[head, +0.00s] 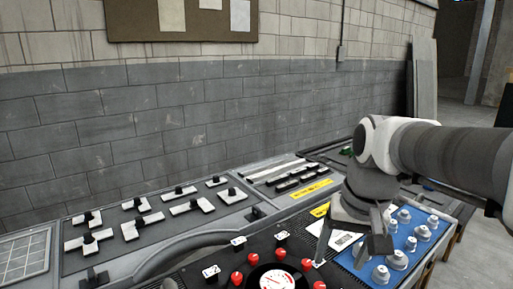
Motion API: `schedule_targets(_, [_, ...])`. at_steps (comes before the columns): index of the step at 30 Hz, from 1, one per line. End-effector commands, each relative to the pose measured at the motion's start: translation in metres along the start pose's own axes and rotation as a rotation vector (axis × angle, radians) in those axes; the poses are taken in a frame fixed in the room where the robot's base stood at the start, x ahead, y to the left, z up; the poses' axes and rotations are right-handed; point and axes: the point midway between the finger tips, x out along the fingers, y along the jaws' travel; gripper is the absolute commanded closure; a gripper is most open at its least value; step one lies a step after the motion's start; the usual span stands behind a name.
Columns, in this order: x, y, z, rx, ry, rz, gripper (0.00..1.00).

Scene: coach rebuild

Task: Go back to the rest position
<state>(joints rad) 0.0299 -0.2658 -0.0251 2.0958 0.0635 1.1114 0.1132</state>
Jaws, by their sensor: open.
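My gripper (339,262) hangs from my arm at the right of the head view, pointing down over the console panel. Its fingers are apart, with no object visible between them. Behind and below it are a white triangular plate with a small display (343,240) and the blue panel (432,229) with several grey knobs. I cannot tell whether the fingertips touch anything.
The console carries white plates with black knobs (138,228), red knobs around a round dial (275,281), black bars and yellow labels (311,189). A grey curved handle (190,243) rises at the front. A block wall (200,110) stands behind; leaning boards (424,80) are at right.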

Motion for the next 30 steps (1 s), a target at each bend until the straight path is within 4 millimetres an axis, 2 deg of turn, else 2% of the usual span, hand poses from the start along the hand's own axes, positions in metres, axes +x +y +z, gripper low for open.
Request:
schedule_targets(1, [-0.004,0.001,0.011,-0.018,0.029,0.0,0.28])
schedule_targets(9, [-0.007,0.006,0.057,-0.114,0.167,0.008,0.28])
schedule_targets(15, [-0.003,0.011,0.084,-0.173,0.251,0.017,0.28])
schedule_targets(21, [0.001,0.014,0.095,-0.2,0.29,0.024,0.28])
schedule_targets(30, [0.002,0.014,0.096,-0.203,0.292,0.024,0.28])
